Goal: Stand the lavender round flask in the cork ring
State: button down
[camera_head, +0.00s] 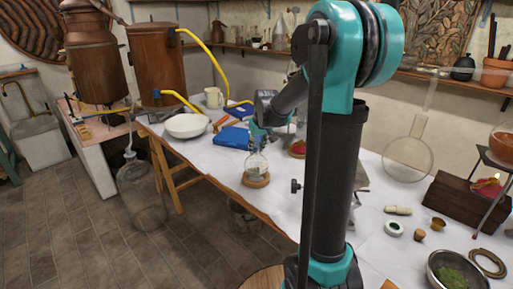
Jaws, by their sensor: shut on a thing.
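The round flask (257,164) is see-through and small in the head view, and its lavender tint is hard to make out. It stands upright near the table's front edge. The tan cork ring (256,182) is directly beneath it. The flask's base appears to be at the ring, but I cannot tell whether it rests fully in it. My gripper (257,138) is above the flask and shut on its neck. The fingertips are small and partly hidden.
A blue book (233,138) and a white bowl (187,126) lie left and behind. A large clear flask (407,160), a dark wooden block (459,203) and a metal bowl (456,272) are at the right. A large glass vessel (142,198) stands left of the table.

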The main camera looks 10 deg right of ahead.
jog(key=shift+f, duration=1.05)
dwell(3.0)
jog(key=c, duration=1.1)
grip_release()
jog(key=shift+r, duration=0.1)
jog(key=shift+r, duration=3.35)
